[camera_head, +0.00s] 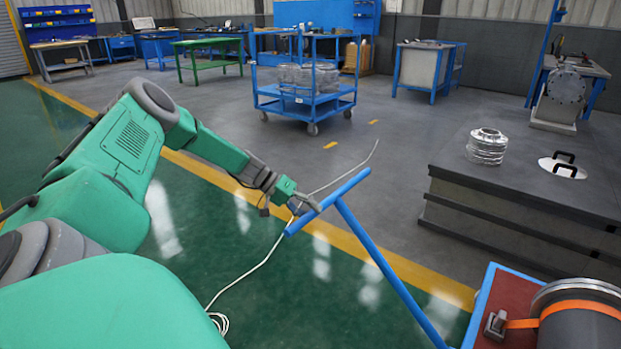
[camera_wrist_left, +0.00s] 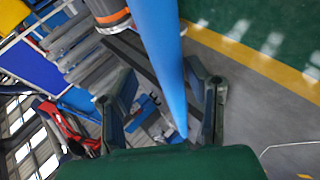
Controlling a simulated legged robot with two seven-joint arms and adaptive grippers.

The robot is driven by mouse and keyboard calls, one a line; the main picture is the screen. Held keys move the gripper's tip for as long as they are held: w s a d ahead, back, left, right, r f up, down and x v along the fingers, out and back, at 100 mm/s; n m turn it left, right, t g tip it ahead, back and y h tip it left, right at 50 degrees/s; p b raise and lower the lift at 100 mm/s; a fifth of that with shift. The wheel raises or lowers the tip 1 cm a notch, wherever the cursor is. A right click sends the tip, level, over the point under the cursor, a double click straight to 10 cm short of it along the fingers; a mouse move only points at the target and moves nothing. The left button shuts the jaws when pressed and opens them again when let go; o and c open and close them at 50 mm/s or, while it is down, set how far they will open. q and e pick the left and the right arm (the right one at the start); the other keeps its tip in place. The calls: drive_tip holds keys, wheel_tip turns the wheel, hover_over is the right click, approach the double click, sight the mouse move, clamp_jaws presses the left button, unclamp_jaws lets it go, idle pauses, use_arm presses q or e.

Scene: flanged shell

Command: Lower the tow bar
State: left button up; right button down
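The tow bar (camera_head: 377,257) is a blue T-shaped bar. It stands tilted up from the cart at the lower right, with its crossbar (camera_head: 352,183) at the upper end. My left gripper (camera_head: 306,204) is at the left part of the crossbar. In the left wrist view, the two dark fingers of my left gripper (camera_wrist_left: 163,108) stand wide apart, and a blue length of the tow bar (camera_wrist_left: 160,50) shows between them. I cannot tell whether the bar touches a finger. My right gripper is not in view.
The cart (camera_head: 475,318) has a red deck and carries a dark cylinder (camera_head: 578,322) with an orange strap. A grey platform (camera_head: 520,215) stands to the right, with a silver flanged part (camera_head: 487,147) on it. A blue trolley (camera_head: 305,100) stands behind. A white cable (camera_head: 250,270) lies on the open floor.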

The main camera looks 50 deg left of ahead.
use_arm(q)
drive_tip(key=shift+s+a+r, duration=0.25)
drive_tip(key=shift+r, duration=0.25)
drive_tip(key=v, duration=1)
drive_tip(key=shift+s+a, duration=0.15)
drive_tip(key=shift+a, duration=0.25)
